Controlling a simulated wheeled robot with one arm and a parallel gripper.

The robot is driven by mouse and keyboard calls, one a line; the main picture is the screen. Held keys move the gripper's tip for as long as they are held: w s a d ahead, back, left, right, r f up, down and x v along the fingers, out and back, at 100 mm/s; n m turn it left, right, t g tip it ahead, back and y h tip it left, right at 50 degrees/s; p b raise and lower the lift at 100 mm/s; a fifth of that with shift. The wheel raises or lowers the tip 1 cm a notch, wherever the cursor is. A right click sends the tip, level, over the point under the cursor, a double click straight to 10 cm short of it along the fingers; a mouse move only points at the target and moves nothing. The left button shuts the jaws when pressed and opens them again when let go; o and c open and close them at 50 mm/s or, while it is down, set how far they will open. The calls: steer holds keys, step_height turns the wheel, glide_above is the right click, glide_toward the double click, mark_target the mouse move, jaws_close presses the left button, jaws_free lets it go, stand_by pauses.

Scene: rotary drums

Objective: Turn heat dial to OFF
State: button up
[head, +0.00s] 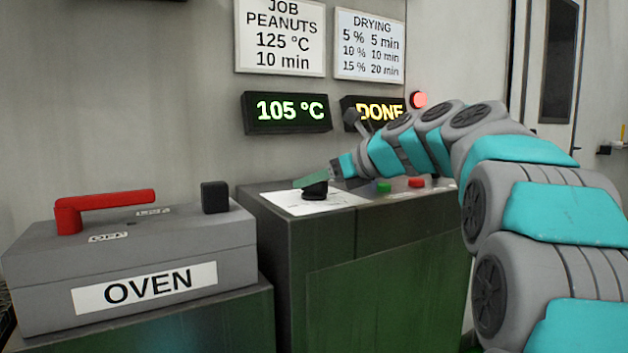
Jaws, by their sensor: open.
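A black dial (315,191) sits on a white label plate (283,205) on top of the green-grey cabinet. It appears to be the heat dial, but its markings and pointer setting are too small or hidden to read. My gripper (309,183) reaches in from the right, low over the dial. One greenish finger shows, tilted down to the left across the dial's top. The other finger is hidden, and I cannot tell whether the fingers touch the dial. The temperature display (287,112) reads 105 °C.
Green (383,188) and red (416,182) buttons sit right of my gripper. A DONE display (382,110) and lit red lamp (419,99) are behind my arm. The OVEN box (240,238), with a red lever (105,203) and black block (215,197), stands left.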

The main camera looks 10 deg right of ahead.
steer(key=shift+c, duration=0.2)
jaws_close()
stand_by(0.4)
